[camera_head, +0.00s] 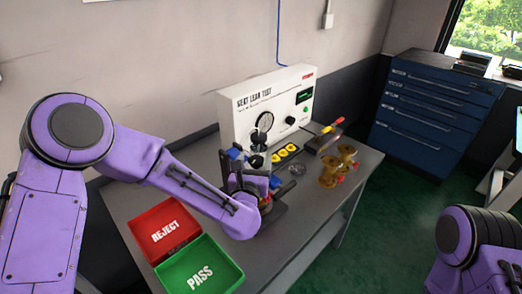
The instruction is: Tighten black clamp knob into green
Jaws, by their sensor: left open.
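My left arm reaches over the bench, and its gripper (250,172) is over a dark fixture (276,212) in front of the test box. The gripper is open; it is small and partly hidden by my own wrist. Blue and dark parts crowd together there, and I cannot tell which belong to the clamp. I cannot make out the black clamp knob or a green zone on it, nor whether the fingers touch anything. My right gripper is out of view; only part of that arm shows at lower right.
The white leak test box (268,98) stands at the bench's back. A red REJECT tray (152,219) and green PASS tray (211,257) lie at front left. Yellow-ringed parts (285,153) and brass valves (329,171) stand to the right. A blue drawer cabinet (433,110) is beyond.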

